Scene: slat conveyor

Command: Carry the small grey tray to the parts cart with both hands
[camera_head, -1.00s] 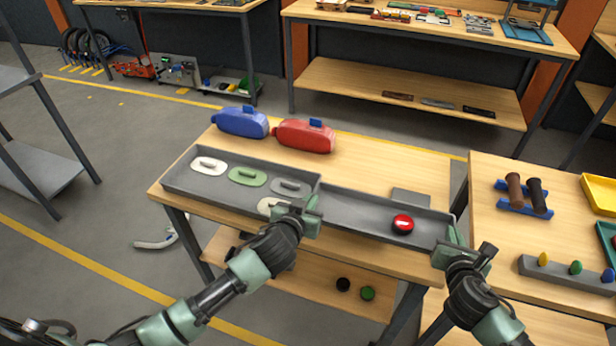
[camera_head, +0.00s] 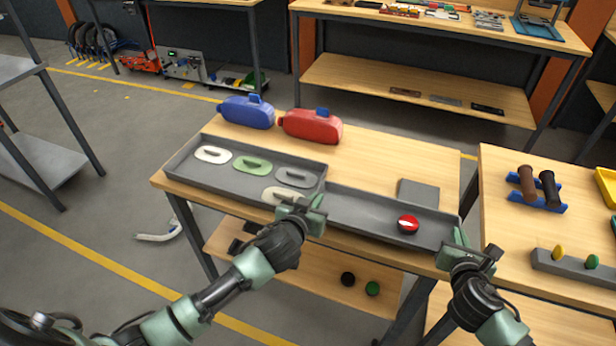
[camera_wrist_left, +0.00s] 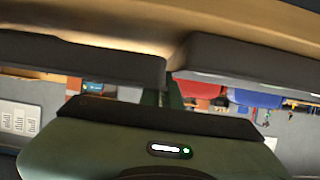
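The small grey tray (camera_head: 361,210) is a shallow rectangle at the front right of the wooden table. The left wrist view shows dark grey edges close up and my gripper body. A grey metal shelf unit (camera_head: 43,160) stands at the left; I cannot tell whether it is the parts cart.
Another grey tray (camera_head: 185,177) with several handled plates lies close on the left. A flat grey block (camera_head: 418,192) lies behind the small tray. A second wooden table (camera_head: 500,230) is at the right. Floor is open at left.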

